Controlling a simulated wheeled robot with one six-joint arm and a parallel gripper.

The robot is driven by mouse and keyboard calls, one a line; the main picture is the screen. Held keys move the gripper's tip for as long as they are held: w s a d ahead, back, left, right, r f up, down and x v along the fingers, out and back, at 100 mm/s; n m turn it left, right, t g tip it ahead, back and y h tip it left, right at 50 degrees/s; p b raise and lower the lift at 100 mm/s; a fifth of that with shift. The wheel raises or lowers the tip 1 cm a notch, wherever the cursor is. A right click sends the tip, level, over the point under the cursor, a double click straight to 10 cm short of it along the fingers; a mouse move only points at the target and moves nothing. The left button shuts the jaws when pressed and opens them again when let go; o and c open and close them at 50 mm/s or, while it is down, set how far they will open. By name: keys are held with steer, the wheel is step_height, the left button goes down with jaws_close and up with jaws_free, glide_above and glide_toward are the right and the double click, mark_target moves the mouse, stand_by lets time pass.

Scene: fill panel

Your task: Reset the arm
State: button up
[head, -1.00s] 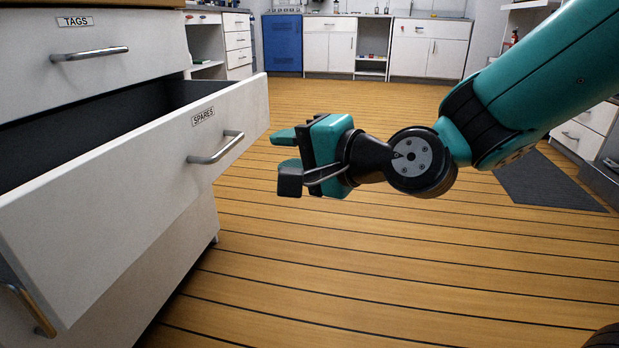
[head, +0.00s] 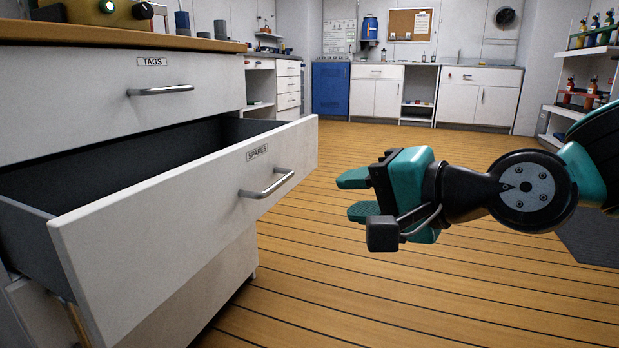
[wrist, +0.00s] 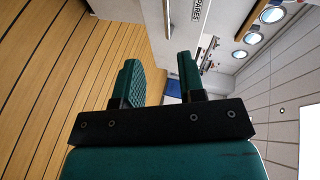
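My gripper (head: 354,195) is in the middle of the head view, to the right of the open drawer front and apart from it. Its two teal fingers point left and stand apart with nothing between them. In the wrist view the fingers (wrist: 160,85) are also spread and empty. My arm reaches in from the right edge of the head view.
The drawer labelled SPARES (head: 190,215) is pulled out at the left; its visible inside is dark. The drawer labelled TAGS (head: 120,100) above it is shut. Wooden floor (head: 350,310) is clear below. White cabinets (head: 480,100) and a blue cabinet (head: 331,88) stand far back.

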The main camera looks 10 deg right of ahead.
steer(key=s+d+r+n+g+h+p, duration=0.3)
steer(key=s+r+n+g+h+p, duration=0.55)
steer(key=s+r+n+p, duration=1.25)
steer(key=w+r+m+g+y+p, duration=0.1)
steer(key=w+r+m+p, duration=0.1)
steer(key=r+p, duration=1.3)
steer(key=w+r+m+g+y+p, duration=0.1)
steer(key=w+r+m+y+p, duration=0.1)
steer(key=r+p, duration=1.4)
steer(key=w+m+p, duration=0.1)
steer(key=m+p, duration=0.1)
steer(key=p, duration=0.5)
steer(key=shift+w+d+p, duration=0.15)
steer(key=shift+w+p, duration=0.1)
steer(key=shift+p, duration=0.1)
